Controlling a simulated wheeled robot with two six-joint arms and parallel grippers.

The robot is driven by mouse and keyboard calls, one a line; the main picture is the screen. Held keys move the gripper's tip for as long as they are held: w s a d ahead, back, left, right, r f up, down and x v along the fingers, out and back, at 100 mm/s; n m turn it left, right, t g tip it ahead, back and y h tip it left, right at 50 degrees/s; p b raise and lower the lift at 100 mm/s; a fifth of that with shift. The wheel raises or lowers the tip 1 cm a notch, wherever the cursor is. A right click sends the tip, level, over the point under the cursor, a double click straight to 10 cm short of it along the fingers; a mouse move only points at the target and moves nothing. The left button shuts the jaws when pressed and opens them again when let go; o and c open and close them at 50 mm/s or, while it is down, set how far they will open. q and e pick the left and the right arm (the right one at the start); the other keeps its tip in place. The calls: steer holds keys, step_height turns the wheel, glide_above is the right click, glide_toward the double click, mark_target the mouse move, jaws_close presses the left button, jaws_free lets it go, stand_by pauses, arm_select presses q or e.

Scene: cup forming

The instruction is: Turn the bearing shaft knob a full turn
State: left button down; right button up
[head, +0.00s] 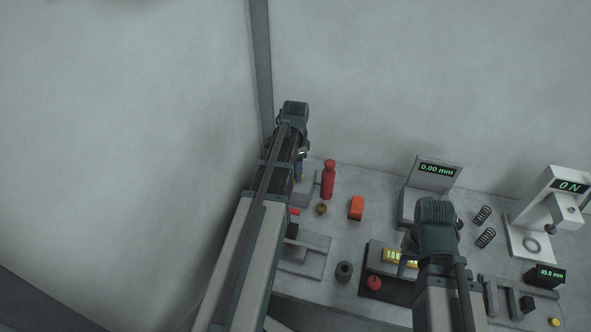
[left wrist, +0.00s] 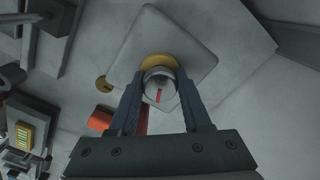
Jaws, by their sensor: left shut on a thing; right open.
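The bearing shaft knob (left wrist: 158,80) is a silver round knob with a red mark on its face, in front of a brass ring (left wrist: 172,61) on a grey block (left wrist: 195,45). My left gripper (left wrist: 161,86) has one finger on each side of the knob and is shut on it. In the head view my left arm mostly covers the knob, and part of the grey block (head: 303,192) shows beside my left gripper (head: 299,160). My right gripper (head: 406,268) is open near the yellow-lit black device (head: 380,293), with its fingers partly hidden.
A red bottle (head: 328,180), a small brass piece (head: 321,209) and an orange block (head: 356,208) stand right of the grey block. A dark ring (head: 344,271) lies nearer. A gauge reading 0.00 mm (head: 435,175), springs (head: 482,215) and a white press (head: 545,205) stand farther right.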

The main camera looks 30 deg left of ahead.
arm_select(q)
steer(key=n, duration=0.6)
steer(key=shift+n, duration=0.3)
steer(key=n, duration=0.6)
stand_by(0.5)
steer(key=shift+c, duration=1.8)
jaws_free()
